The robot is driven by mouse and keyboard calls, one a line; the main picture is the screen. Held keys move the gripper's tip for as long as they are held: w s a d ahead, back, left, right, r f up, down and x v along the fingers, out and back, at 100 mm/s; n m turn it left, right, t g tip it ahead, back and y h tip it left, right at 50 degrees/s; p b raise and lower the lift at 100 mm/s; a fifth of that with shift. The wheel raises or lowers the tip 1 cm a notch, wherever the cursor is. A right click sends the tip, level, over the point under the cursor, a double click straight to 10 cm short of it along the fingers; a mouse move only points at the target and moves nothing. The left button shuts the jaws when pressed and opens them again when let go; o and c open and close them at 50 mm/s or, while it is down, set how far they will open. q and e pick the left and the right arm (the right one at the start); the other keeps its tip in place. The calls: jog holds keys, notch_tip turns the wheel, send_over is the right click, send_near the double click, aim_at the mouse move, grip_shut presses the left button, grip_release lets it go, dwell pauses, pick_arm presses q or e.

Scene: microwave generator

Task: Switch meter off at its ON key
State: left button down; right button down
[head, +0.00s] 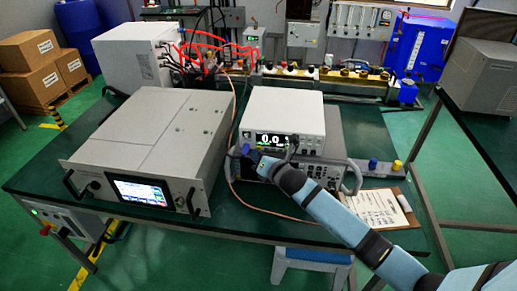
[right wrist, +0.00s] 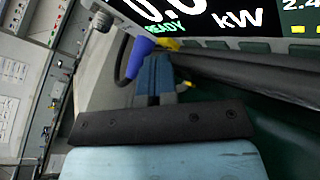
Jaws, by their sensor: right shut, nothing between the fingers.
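The meter (head: 286,108) is a white box with a lit black display (head: 275,140), stacked on a wider instrument. In the right wrist view its display (right wrist: 215,16) is large and lit, showing "kW" and a green "READY". A row of dark keys (right wrist: 255,47) runs below that display; I cannot tell which is the ON key. My right gripper (head: 257,158) is at the lower left of the meter's front. Its shut, empty fingers (right wrist: 155,62) point towards the front, close to a blue plug (right wrist: 139,56). I cannot tell whether they touch anything. My left gripper is not in view.
A grey rack unit (head: 150,130) with a screen stands left of the meter. An orange cable (head: 232,170) runs between them. A handled instrument (head: 325,177) sits below the meter. A clipboard (head: 383,209) lies at the right on the dark green table.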

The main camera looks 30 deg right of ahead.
jog(key=shift+w+d+r, duration=0.3)
jog(key=shift+r, duration=0.1)
dwell(0.5)
jog(key=shift+s+a+f+p, duration=0.3)
jog(key=shift+s+p, duration=0.1)
jog(key=shift+p, duration=0.05)
jog(key=shift+s+a, duration=0.15)
jog(key=shift+s, duration=0.1)
jog(key=shift+f, duration=0.1)
jog(key=s+a, duration=0.1)
jog(key=s, duration=0.1)
jog(key=s+a+p, duration=0.1)
jog(key=s+a, duration=0.1)
jog(key=shift+s, duration=0.1)
jog(key=shift+p, duration=0.3)
dwell(0.6)
